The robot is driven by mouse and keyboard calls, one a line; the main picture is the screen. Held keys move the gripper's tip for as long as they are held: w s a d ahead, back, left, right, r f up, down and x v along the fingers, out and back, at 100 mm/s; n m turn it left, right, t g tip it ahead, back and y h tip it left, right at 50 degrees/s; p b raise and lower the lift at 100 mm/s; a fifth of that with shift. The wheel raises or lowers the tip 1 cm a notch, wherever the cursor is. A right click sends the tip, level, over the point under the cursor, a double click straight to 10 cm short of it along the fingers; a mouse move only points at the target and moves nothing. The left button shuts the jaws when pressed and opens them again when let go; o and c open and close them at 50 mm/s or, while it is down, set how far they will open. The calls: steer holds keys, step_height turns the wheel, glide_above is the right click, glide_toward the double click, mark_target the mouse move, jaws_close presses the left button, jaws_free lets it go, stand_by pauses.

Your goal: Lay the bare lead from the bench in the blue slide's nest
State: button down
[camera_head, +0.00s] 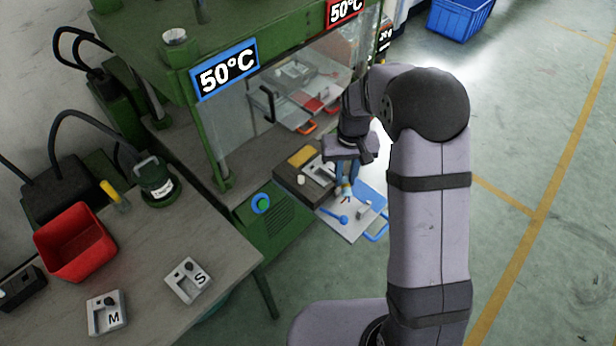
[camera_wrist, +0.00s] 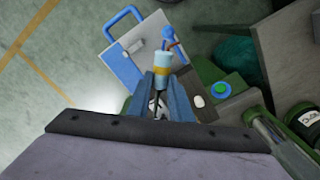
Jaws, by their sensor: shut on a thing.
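The blue slide (camera_head: 370,196) is pulled out at the front of the press, with a pale plate and a blue handle. In the wrist view the slide's blue handle (camera_wrist: 124,20) is at the top, with a blue ball-ended lever (camera_wrist: 168,33) at the plate's right. My gripper (camera_wrist: 166,78) is shut on a light-blue piece with a yellow band (camera_wrist: 161,63), which I take to be the bare lead. It points towards the slide and overlaps the plate's near edge in view. I cannot tell its height above the plate. The nest is not clearly made out.
The green press carries a blue 50°C sign (camera_head: 226,77) and a red one (camera_head: 345,10). A red-handled slide (camera_head: 318,107) is farther back. A dark block with a yellow pad (camera_head: 301,157) adjoins the blue slide. A red bin (camera_head: 74,243) and blocks marked M and S are on the bench.

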steer(key=shift+w+d+f+n, duration=0.2)
steer(key=shift+d+n, duration=0.4)
steer(key=shift+n, duration=0.75)
steer(key=shift+w+d+f+n, duration=0.15)
steer(key=shift+d+n, duration=0.45)
steer(key=shift+n, duration=0.8)
steer(key=shift+w+d+f+n, duration=0.15)
steer(key=shift+d+n, duration=0.45)
steer(key=shift+n, duration=0.75)
steer(key=shift+r+p, duration=0.1)
steer(key=shift+p, duration=0.25)
steer(key=shift+f+b, duration=2.75)
steer(key=shift+f, duration=1.5)
steer(key=c, duration=1.5)
jaws_free()
steer(key=shift+r, duration=0.15)
